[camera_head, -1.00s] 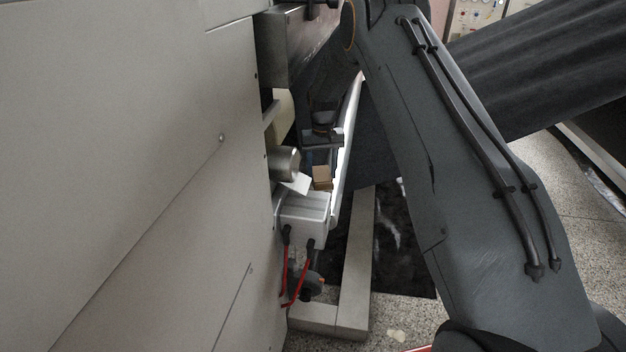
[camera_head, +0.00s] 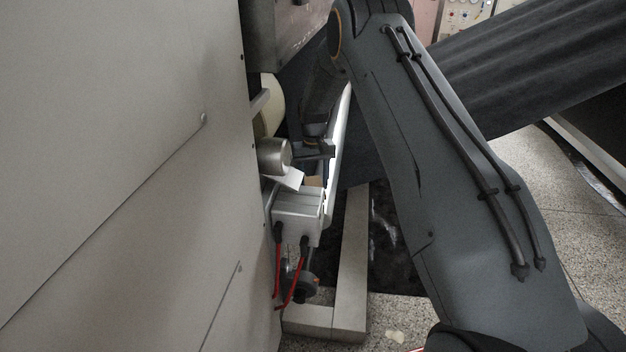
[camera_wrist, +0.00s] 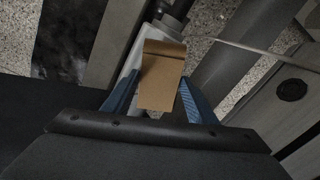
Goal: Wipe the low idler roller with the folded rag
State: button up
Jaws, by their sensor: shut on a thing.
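The folded rag (camera_wrist: 161,80) is a tan, flat piece with a folded-over top edge, between the two blue fingers of my gripper (camera_wrist: 158,100) in the wrist view. My gripper is shut on it. In the head view only a small tan part of the rag (camera_head: 314,181) shows behind a white box. My gripper (camera_head: 314,165) is low in the narrow gap there, mostly hidden. A grey metal cylinder (camera_head: 272,156), seen by its end, is just left of it and seems to be the low idler roller. I cannot tell whether the rag touches it.
The white box (camera_head: 298,212) with red cables stands in front of the rag. A pale bar (camera_head: 339,150) runs close on the right. A large grey panel (camera_head: 110,150) closes off the left. A cream roll (camera_head: 271,104) is above the cylinder. Speckled floor (camera_head: 385,325) is clear at the front.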

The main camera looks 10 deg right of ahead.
aim_at(316, 178)
jog(key=shift+f, duration=1.05)
dwell(0.7)
jog(key=shift+d, duration=0.1)
